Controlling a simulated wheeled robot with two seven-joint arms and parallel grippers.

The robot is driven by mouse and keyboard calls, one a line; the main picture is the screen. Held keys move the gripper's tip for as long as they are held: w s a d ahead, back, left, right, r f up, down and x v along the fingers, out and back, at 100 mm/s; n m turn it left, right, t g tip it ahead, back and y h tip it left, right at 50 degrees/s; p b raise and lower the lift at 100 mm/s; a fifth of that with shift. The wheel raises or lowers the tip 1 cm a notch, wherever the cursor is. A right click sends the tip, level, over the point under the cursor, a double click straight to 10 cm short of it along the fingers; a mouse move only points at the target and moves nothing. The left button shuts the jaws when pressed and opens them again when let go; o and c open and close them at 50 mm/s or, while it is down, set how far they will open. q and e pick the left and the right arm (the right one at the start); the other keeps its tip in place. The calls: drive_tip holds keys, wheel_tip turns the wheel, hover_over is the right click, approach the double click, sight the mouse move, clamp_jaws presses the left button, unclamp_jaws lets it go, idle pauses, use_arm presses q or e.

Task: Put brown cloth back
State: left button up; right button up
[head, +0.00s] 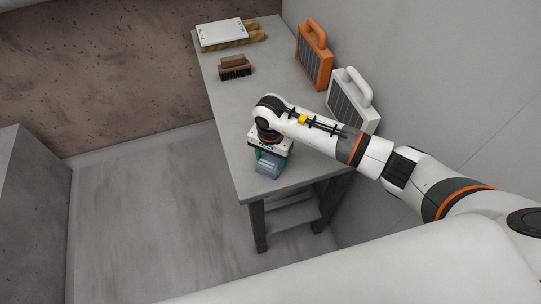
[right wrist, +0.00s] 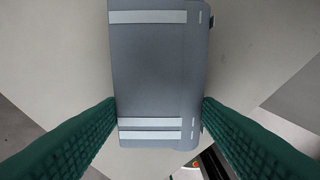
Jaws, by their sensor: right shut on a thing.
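My right gripper (head: 267,152) points down at the near end of the grey table (head: 239,128). I cannot tell whether the cloth touches the table. A tan-brown folded thing (head: 246,42), possibly the brown cloth, lies at the table's far end, mostly hidden under a white flat board (head: 221,32). My left gripper is not in view.
A brown brush (head: 235,69) with dark bristles lies on the table's left side. An orange handled case (head: 314,56) and a white handled case (head: 352,97) stand along the right wall. The table's middle is clear. A grey block (head: 30,215) stands at the far left.

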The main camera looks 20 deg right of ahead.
sight(270, 161)
drive_tip(key=o, duration=1)
drive_tip(key=shift+f, duration=0.1)
drive_tip(key=shift+c, duration=0.2)
wheel_tip(270, 161, up, 12)
drive_tip(key=b, duration=0.3)
